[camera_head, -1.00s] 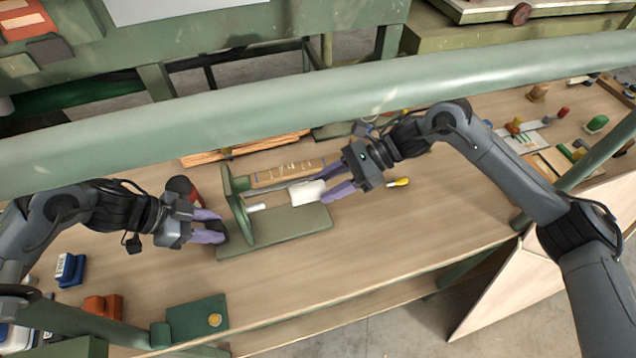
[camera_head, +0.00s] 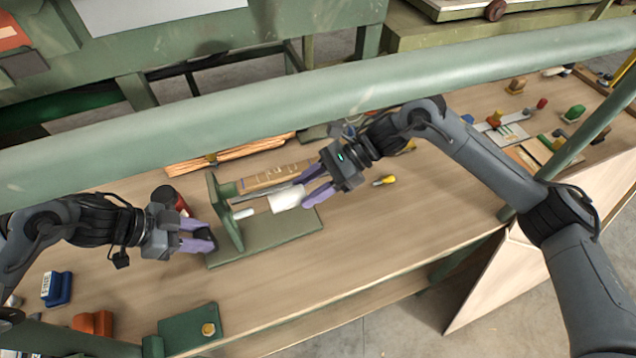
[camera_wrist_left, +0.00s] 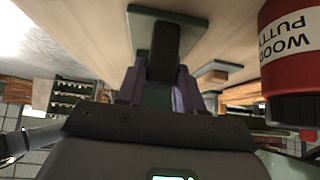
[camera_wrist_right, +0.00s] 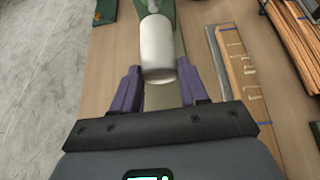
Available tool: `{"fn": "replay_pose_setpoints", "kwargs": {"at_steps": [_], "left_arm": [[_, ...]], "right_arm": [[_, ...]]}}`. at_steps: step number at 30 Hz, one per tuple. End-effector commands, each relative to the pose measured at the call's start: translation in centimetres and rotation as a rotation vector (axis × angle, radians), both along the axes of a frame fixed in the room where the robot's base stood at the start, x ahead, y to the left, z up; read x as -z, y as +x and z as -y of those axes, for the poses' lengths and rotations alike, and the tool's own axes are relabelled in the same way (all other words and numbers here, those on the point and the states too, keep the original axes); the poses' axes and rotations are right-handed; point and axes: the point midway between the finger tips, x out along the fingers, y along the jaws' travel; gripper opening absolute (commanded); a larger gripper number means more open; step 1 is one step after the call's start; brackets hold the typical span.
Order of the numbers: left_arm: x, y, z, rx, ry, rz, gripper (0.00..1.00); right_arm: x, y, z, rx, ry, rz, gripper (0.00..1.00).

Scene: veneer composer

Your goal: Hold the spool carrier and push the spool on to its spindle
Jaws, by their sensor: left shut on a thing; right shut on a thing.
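The spool carrier (camera_head: 268,240) is a green base with an upright plate, lying on the workbench. A short pale spindle (camera_head: 244,213) sticks out from the plate towards the right. My left gripper (camera_head: 207,238) is shut on the carrier's dark grip block (camera_wrist_left: 165,45) at its left end. My right gripper (camera_head: 304,190) is shut on the white spool (camera_head: 286,198) and holds it above the base. In the right wrist view the spool (camera_wrist_right: 157,50) lies between the fingers, its far end towards the plate. A small gap shows between spool and spindle tip in the head view.
A red wood putty can (camera_wrist_left: 290,55) stands close to my left gripper. A marked wooden strip (camera_head: 275,177) and a veneer stack (camera_head: 228,154) lie behind the carrier. A yellow-handled tool (camera_head: 385,181) lies right.

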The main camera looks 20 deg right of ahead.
Motion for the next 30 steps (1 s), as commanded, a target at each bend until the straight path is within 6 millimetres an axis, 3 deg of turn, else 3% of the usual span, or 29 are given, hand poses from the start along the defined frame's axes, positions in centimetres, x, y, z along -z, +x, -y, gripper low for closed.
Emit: {"fn": "replay_pose_setpoints", "kwargs": {"at_steps": [7,30], "left_arm": [[0.0,0.0,0.0,0.0,0.0,0.0,0.0],[0.0,0.0,0.0,0.0,0.0,0.0,0.0]], "right_arm": [[0.0,-0.1,-2.6,-0.002,0.001,0.0,0.14],[0.0,-0.1,-3.3,-0.001,0.001,-0.001,0.14]]}}
